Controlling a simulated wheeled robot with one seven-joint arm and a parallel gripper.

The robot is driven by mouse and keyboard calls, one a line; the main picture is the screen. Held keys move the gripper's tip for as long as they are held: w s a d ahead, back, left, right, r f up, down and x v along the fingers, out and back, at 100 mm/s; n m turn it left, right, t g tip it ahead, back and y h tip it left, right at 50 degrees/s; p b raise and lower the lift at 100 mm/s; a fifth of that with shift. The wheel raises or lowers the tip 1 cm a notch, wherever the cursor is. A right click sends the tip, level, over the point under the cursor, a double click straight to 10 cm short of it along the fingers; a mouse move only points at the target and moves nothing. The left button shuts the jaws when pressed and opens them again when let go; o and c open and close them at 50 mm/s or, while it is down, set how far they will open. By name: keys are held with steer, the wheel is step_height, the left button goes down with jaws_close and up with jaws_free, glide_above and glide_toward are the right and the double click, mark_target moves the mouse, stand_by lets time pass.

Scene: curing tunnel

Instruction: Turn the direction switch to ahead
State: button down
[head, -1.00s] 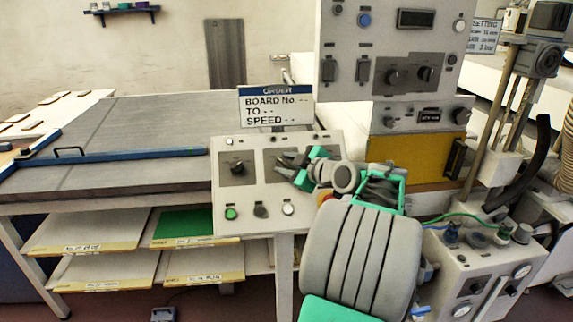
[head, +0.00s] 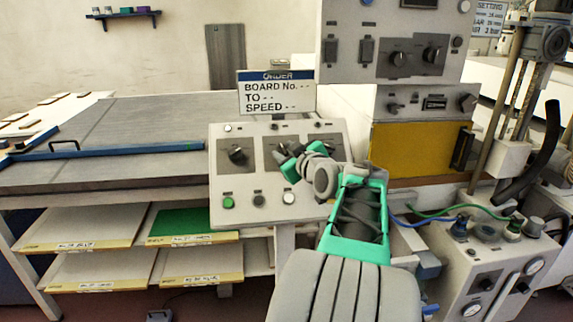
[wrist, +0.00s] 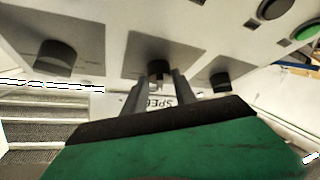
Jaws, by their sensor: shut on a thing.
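The sloping grey control panel (head: 222,180) stands in the middle of the head view, with three dark knobs in its upper row. The middle knob (wrist: 157,70) shows between my fingers in the wrist view, on a dark square plate. My gripper (wrist: 157,84) is shut on this knob; in the head view my gripper (head: 281,154) hides most of it. The left knob (head: 237,155) is free, and so is the right one, partly behind my wrist. Their labels are too small to read, so I cannot tell the knob's setting.
A green button (head: 228,202), a dark button (head: 259,200) and a white button (head: 289,197) sit low on the panel. An order sign (head: 276,93) stands behind it. A taller switch cabinet (head: 385,80) rises at right. A conveyor bed (head: 110,150) lies at left.

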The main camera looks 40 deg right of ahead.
steer(key=m+h+b, duration=0.1)
steer(key=m+b, duration=0.1)
steer(key=m, duration=0.1)
steer(key=m+h+b, duration=0.1)
steer(key=shift+w+a+f+m+g+h, duration=0.2)
steer(key=shift+a+f+m+g+h, duration=0.1)
steer(key=shift+a+m+g, duration=0.1)
steer(key=m+h+b, duration=0.1)
steer(key=m, duration=0.1)
steer(key=m+g+h+b, duration=0.1)
steer(key=m+b, duration=0.1)
steer(key=shift+w+a+r+m+g+h, duration=0.1)
steer(key=shift+w+a+m+g+h, duration=0.05)
steer(key=shift+m+g+h, duration=0.2)
steer(key=m+g, duration=0.1)
steer(key=m+h+b, duration=0.1)
steer(key=m, duration=0.1)
steer(key=shift+w+r+g+h, duration=0.1)
steer(key=shift+r+g+h, duration=0.05)
steer(key=shift+g+h, duration=0.15)
steer(key=shift+r+m+g+h, duration=0.1)
steer(key=shift+m+g+h, duration=0.15)
steer(key=shift+m+g, duration=0.65)
steer(key=shift+m+g+h, duration=0.2)
steer(key=shift+m+g, duration=0.15)
steer(key=shift+m, duration=0.9)
steer(key=shift+b, duration=0.3)
steer(key=c, duration=1)
jaws_free()
